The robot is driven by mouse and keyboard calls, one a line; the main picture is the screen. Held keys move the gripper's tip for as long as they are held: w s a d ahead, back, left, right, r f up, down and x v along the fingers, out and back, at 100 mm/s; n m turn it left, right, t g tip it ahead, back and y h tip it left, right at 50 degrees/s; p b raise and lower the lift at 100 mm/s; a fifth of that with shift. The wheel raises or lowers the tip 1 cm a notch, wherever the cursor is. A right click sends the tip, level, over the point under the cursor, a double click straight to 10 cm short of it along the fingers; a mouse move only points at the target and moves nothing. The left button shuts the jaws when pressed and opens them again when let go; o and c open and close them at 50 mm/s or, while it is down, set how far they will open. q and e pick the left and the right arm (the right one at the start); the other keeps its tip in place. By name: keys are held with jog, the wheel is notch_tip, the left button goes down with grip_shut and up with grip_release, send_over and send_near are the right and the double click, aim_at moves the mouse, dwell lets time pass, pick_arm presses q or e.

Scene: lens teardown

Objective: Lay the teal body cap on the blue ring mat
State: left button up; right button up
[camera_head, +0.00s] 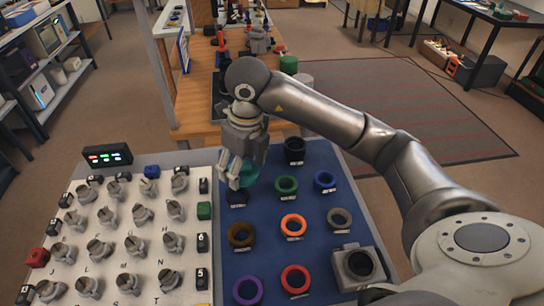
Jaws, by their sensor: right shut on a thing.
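The teal body cap (250,174) is held in my right gripper (238,177), which is shut on it. The gripper points down over the upper left part of the blue ring mat (268,258) and hides part of the cap. I cannot tell whether the cap touches the mat. Just below the gripper in the picture is a dark ring (237,198) on the mat. My left gripper is not in view.
The mat carries several rings, including green (286,186), blue (325,181), orange (293,225) and red (295,279), plus a grey block (357,265). Left is a white board (185,240) with several grey parts. A wooden bench (195,100) stands behind.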

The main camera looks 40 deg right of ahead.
jog(key=w+d+f, duration=0.2)
jog(key=w, duration=0.1)
jog(key=w+d+f+p, duration=0.1)
jog(key=w+d+f, duration=0.1)
jog(key=w+f, duration=0.1)
jog(key=w+d+f, duration=0.2)
jog(key=w, duration=0.1)
jog(key=shift+w+f, duration=0.15)
jog(key=shift+f, duration=0.25)
jog(key=shift+w+d+f+p, duration=0.3)
jog(key=shift+w+f, duration=0.15)
jog(key=shift+f, duration=0.15)
jog(key=shift+d+f, duration=0.1)
jog(key=shift+f, duration=0.25)
notch_tip(320, 180, down, 2)
jog(key=shift+f+p, duration=0.15)
jog(key=shift+p, duration=0.3)
jog(key=shift+w+f, duration=0.1)
jog(key=shift+f, duration=0.1)
jog(key=shift+f, duration=0.1)
jog(key=o, duration=0.8)
jog(key=shift+c, duration=0.2)
